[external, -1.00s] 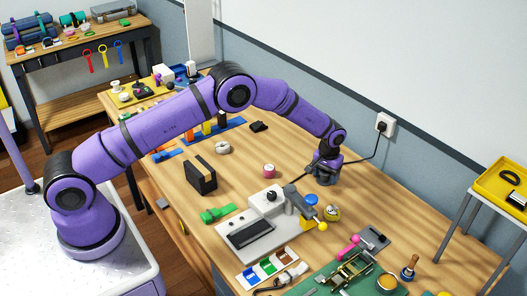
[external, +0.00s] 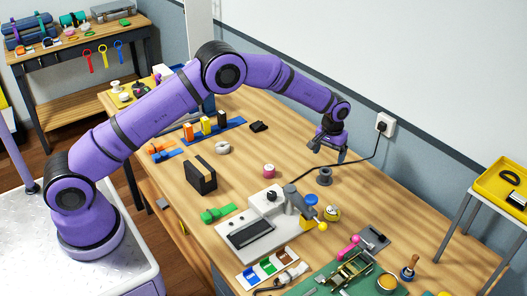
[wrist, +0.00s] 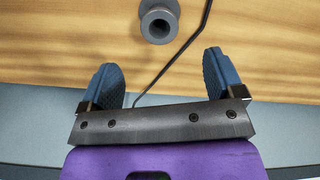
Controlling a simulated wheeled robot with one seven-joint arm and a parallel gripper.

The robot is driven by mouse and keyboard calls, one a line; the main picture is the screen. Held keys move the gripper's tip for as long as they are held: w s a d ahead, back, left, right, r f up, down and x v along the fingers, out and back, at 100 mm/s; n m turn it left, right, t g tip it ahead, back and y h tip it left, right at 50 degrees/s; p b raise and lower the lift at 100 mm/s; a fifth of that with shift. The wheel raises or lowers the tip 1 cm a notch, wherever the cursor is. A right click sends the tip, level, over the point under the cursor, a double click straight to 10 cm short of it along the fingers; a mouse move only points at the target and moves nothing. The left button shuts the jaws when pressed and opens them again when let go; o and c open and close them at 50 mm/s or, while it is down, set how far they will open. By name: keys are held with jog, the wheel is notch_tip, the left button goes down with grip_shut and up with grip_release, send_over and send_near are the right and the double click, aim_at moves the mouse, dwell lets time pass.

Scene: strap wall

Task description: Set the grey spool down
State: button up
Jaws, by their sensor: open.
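The grey spool (external: 324,176) stands upright on the wooden table, beside the black cable and behind the grey-white machine. In the wrist view the spool (wrist: 158,24) shows from above at the top edge, partly cut off. My gripper (external: 329,155) is above the table, up and behind the spool, apart from it. In the wrist view its two blue fingertips (wrist: 158,72) are spread wide with nothing between them but table and cable.
A black cable (external: 372,154) runs from the wall socket (external: 384,124) down to the machine (external: 262,220), close to the spool. A pink roll (external: 269,171) and a white roll (external: 222,148) stand to the left. The table right of the spool is clear.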

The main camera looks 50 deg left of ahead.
jog(key=s+a+r+t, duration=0.15)
jog(key=s+r, duration=0.25)
jog(key=r, duration=0.6)
jog(key=s+a+r, duration=0.3)
jog(key=s+r, duration=0.1)
jog(key=r, duration=0.6)
jog(key=s+a+r+m, duration=0.2)
jog(key=s+a+r, duration=0.2)
jog(key=s+r, duration=0.8)
jog(key=s+a+r+t, duration=0.1)
jog(key=s+a+r, duration=0.15)
jog(key=s, duration=0.65)
jog(key=s+a+r+t, duration=0.1)
jog(key=s+r, duration=0.3)
jog(key=s, duration=0.6)
jog(key=s+a+f+t, duration=0.1)
jog(key=s+f, duration=0.1)
jog(key=s, duration=0.7)
jog(key=s+a+f+m, duration=0.1)
jog(key=s+f, duration=0.1)
jog(key=s, duration=0.6)
jog(key=shift+s+f+m+t, duration=0.15)
jog(key=shift+s+m+t, duration=0.15)
jog(key=shift+s+t, duration=0.05)
